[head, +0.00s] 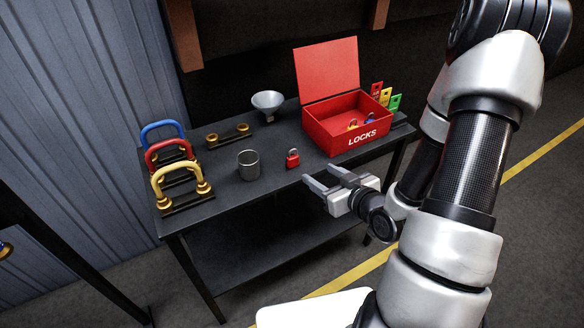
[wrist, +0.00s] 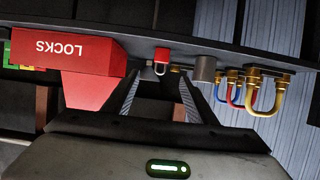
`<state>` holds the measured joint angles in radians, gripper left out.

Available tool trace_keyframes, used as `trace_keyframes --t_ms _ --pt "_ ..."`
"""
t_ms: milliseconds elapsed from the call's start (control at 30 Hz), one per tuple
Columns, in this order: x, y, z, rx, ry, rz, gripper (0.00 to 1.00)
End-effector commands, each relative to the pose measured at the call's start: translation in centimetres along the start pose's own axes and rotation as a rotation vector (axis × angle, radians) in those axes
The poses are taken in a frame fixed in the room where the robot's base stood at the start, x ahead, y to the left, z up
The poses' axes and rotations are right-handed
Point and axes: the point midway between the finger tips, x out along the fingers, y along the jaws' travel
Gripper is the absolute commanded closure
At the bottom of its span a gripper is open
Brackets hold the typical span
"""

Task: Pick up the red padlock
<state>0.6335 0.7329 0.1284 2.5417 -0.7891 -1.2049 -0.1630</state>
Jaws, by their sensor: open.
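The red padlock (head: 293,158) stands upright on the dark table near its front edge, between the metal cup and the red box. In the wrist view the padlock (wrist: 162,56) appears upside down, above and between my fingers. My gripper (head: 324,180) is open and empty, in front of the table edge and to the right of the padlock. It is apart from the padlock. In the wrist view my gripper's two fingers (wrist: 160,95) are spread wide with nothing between them.
The open red LOCKS box (head: 345,132) holds small padlocks. A metal cup (head: 249,165) stands left of the padlock, with a funnel (head: 267,104) behind. Blue, red and yellow handles (head: 178,182) stand at the table's left. Coloured tags (head: 385,96) stand behind the box.

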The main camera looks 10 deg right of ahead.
Motion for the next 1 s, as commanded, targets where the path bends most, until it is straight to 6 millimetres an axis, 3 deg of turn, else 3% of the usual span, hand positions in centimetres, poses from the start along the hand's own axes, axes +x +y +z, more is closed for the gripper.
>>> trace_keyframes --t_ms 33,567,800,1000 --pt "0.7 0.1 0.7 -0.005 0.004 0.001 0.48" --pt "4.5 0.0 0.8 -0.005 0.003 0.003 0.48" --pt "8.2 -0.1 0.1 0.0 -0.002 0.0 0.48" --pt "9.5 -0.1 0.1 0.001 -0.002 0.002 0.48"
